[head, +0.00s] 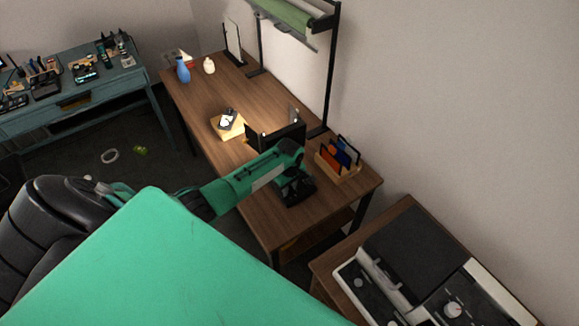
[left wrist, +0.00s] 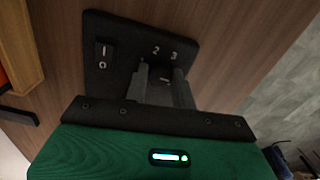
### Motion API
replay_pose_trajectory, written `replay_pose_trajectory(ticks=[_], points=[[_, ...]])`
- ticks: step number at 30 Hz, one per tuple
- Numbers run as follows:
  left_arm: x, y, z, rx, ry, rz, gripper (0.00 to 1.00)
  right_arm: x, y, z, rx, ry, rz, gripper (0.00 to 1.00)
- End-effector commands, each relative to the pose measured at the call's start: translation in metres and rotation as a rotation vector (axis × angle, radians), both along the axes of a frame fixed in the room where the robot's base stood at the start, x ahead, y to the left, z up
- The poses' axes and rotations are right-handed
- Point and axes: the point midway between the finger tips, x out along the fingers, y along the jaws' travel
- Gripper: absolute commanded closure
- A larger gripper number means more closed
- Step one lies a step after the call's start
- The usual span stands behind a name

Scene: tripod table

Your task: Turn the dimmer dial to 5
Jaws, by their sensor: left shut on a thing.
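The dimmer is a flat black panel (left wrist: 120,40) lying on the wooden table, seen in the left wrist view. It has a rocker switch (left wrist: 104,56) marked I and O on its left part. The printed digits 2 and 3 show just beyond my fingers; the other digits are hidden. My left gripper (left wrist: 161,76) is shut on the dial, which is mostly hidden between its fingers. A small white mark shows between the fingers; I cannot tell the setting. In the head view my left gripper (head: 297,188) points down at the table's near end. My right gripper is not in view.
On the wooden table (head: 205,95), a wooden organizer (head: 338,165) with coloured cards stands right of my gripper. A yellowish block (head: 228,126) with a small item on it lies farther back. A blue vase (head: 183,70) stands at the far end. A tall black frame rises along the wall side.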

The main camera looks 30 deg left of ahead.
Motion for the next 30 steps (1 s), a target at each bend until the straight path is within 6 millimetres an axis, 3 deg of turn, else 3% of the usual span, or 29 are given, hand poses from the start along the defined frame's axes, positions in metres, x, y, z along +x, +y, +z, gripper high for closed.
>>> replay_pose_trajectory(ticks=[18,30], points=[[-0.001,-0.001,0.0,-0.003,0.001,-0.547,0.97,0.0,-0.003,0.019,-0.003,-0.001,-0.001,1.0],[-0.001,0.0,-0.001,-0.003,0.002,-0.733,0.97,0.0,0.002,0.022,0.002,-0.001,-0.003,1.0]])
